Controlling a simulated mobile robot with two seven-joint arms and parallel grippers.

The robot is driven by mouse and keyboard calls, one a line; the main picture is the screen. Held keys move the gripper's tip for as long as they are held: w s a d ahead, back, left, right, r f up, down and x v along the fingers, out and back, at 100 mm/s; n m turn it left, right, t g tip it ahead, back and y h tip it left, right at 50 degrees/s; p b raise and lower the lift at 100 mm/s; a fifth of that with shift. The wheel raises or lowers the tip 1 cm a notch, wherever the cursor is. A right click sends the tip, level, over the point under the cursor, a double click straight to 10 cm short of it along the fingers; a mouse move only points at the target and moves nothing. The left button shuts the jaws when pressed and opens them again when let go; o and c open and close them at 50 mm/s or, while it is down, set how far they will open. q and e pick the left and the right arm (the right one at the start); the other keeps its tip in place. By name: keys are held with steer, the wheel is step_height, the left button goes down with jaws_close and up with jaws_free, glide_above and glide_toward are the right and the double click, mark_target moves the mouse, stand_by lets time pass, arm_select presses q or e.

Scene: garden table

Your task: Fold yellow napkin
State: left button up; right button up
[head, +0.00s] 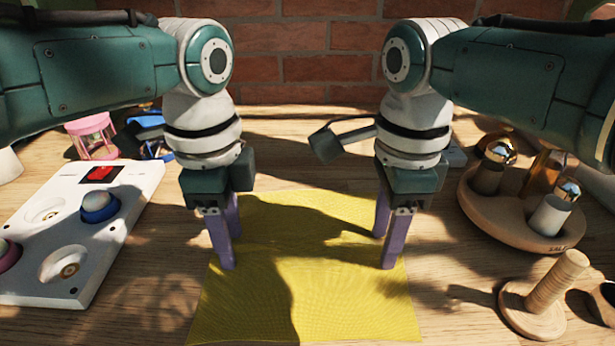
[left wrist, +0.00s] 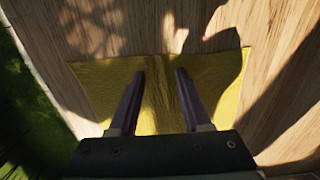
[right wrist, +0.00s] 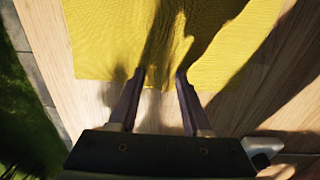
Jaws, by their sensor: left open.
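The yellow napkin (head: 345,300) lies spread on the wooden table, with dark shadows of my arms across it. My left gripper (head: 230,250) points down over the napkin's left edge, its two purple fingers apart. In the left wrist view the napkin (left wrist: 220,85) shows beyond and between these fingers (left wrist: 160,73). My right gripper (head: 384,251) points down at the napkin's right edge, its fingers also apart. In the right wrist view the napkin (right wrist: 105,45) edge runs by the fingertips (right wrist: 160,74), with slight ripples between them. I cannot tell whether the fingertips touch the cloth.
A white panel (head: 125,200) with a red switch and round knobs stands at the left. A pink hourglass (head: 92,137) is behind it. A round wooden condiment stand (head: 515,225) and a wooden spindle (head: 545,300) are at the right. A brick wall (head: 300,60) closes the back.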

arm_select(q)
jaws_close()
arm_select(e)
jaws_close()
steer(key=shift+f, duration=0.1)
stand_by(0.6)
